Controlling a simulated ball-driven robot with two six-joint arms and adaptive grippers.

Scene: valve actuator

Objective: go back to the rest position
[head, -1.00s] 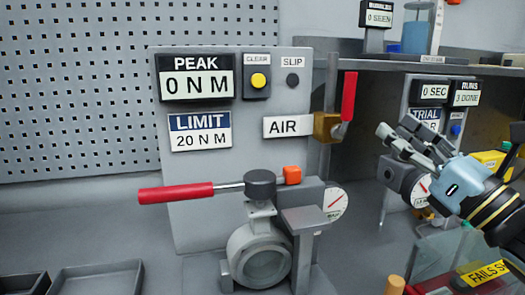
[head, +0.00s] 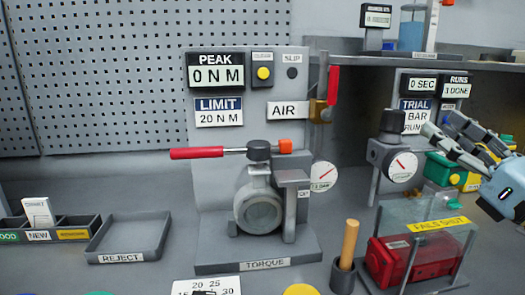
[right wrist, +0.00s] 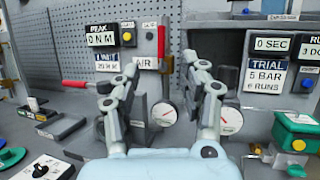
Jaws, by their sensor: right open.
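My right gripper (head: 442,127) is at the right edge of the head view, in front of the trial panel and beside the right-hand gauge (head: 402,167). Its fingers are spread and empty. In the right wrist view the open fingers (right wrist: 163,72) stand apart with nothing between them. My left gripper is not in view. The torque stand holds a valve (head: 258,210) with a red-handled lever (head: 197,153) lying level to the left. The red air lever (head: 333,85) stands upright.
A clear guard labelled FAILS SHUT (head: 440,224) covers a red actuator (head: 412,258) below my right gripper. A grey shelf (head: 440,65) runs above. A reject tray (head: 130,240) and a divided tray (head: 72,222) lie at left. A cup holds a wooden-handled tool (head: 349,243).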

